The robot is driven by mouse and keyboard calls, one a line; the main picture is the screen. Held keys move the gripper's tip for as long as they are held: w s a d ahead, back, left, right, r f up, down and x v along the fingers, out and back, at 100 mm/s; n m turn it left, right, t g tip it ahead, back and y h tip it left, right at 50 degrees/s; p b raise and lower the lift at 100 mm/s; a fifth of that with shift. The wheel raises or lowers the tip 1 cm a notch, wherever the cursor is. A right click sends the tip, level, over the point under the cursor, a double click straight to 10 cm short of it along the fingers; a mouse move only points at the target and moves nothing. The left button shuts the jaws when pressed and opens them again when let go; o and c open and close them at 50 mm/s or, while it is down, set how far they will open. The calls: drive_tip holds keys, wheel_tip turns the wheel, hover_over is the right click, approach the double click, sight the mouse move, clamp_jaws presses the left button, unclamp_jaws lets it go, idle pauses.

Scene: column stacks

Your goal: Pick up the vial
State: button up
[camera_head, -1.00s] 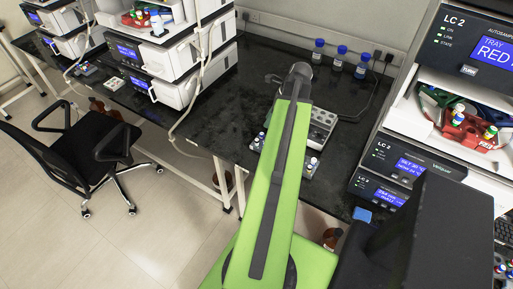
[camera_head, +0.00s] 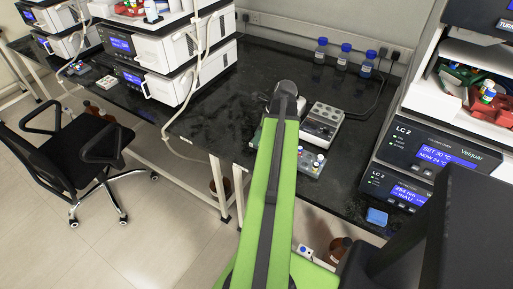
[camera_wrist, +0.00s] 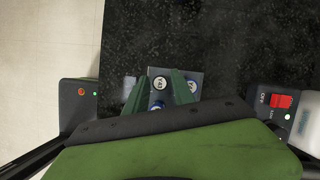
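Several small vials stand in a grey rack on the black bench. In the head view, a white-capped vial (camera_head: 318,160) shows at the rack's right end, just right of my green arm. In the wrist view, a vial with a marked white cap (camera_wrist: 160,83) stands in the rack (camera_wrist: 172,72), another cap (camera_wrist: 157,105) is nearer my wrist, and a third (camera_wrist: 192,86) is to the right. My gripper (camera_wrist: 159,90) has its green fingers apart above the rack, with caps showing between them. I see no vial held. My arm hides the gripper in the head view.
A grey block with wells (camera_head: 325,118) stands behind the rack. Three blue-capped bottles (camera_head: 343,55) stand at the back wall. An LC instrument (camera_head: 430,150) is on the right, with a blue item (camera_head: 377,216) near the bench edge. A device with a red switch (camera_wrist: 281,100) is right of my gripper.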

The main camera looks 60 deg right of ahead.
clamp_jaws()
drive_tip(key=shift+r+p, duration=0.1)
drive_tip(key=shift+p, duration=0.2)
